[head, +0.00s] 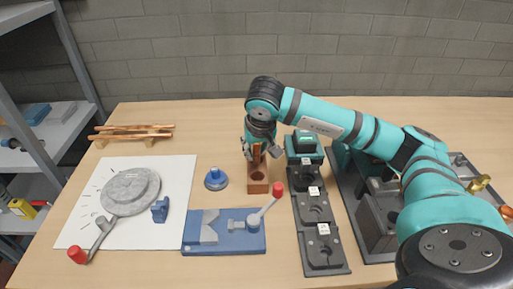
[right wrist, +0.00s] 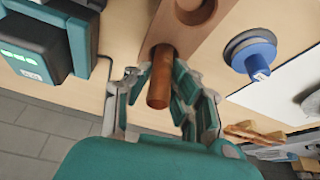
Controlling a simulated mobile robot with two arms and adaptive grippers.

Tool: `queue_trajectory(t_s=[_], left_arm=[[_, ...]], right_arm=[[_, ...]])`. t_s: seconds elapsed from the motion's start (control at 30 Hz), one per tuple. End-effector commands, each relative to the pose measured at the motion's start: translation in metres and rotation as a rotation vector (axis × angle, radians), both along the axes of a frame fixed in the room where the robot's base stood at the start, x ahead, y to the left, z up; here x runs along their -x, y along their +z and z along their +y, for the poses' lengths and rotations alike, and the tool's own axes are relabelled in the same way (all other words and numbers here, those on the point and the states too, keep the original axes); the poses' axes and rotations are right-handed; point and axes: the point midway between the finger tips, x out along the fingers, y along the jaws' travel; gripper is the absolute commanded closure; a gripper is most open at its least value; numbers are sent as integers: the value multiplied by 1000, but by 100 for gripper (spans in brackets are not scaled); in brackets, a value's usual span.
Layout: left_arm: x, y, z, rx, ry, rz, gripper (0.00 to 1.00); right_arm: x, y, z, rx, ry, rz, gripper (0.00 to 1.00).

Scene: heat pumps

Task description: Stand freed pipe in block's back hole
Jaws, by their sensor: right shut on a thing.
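The wooden block (head: 257,187) stands on the table near its middle, with a round front hole showing. It also shows in the right wrist view (right wrist: 172,22). My right gripper (head: 260,154) is over the block's back end, shut on a copper pipe (right wrist: 160,78). The pipe's near end sticks out between the fingers, and its far end meets the block where the back hole lies. I cannot tell how deep it sits in the hole. In the head view the gripper mostly hides the pipe and the back hole. My left gripper is not in view.
A blue knobbed part (head: 215,179) stands left of the block. A blue fixture with a red-tipped lever (head: 224,240) lies in front. A dark station row (head: 318,225) is close on the right. Copper pipes (head: 133,132) rest on a wooden rack at back left.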

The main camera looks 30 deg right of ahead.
Motion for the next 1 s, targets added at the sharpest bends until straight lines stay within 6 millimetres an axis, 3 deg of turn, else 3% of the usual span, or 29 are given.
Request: queue_trajectory(t_s=[0.23, 0.27, 0.47, 0.77, 1.0], left_arm=[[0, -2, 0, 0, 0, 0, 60], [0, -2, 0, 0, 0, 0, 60], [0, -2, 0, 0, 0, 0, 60], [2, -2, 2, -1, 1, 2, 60], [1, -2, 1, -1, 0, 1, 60]], right_arm=[[0, -3, 0, 0, 0, 2, 100], [0, -3, 0, 0, 0, 2, 78], [0, -3, 0, 0, 0, 2, 52], [0, 0, 0, -1, 0, 0, 52], [12, 32, 5, 1, 2, -5, 52]])
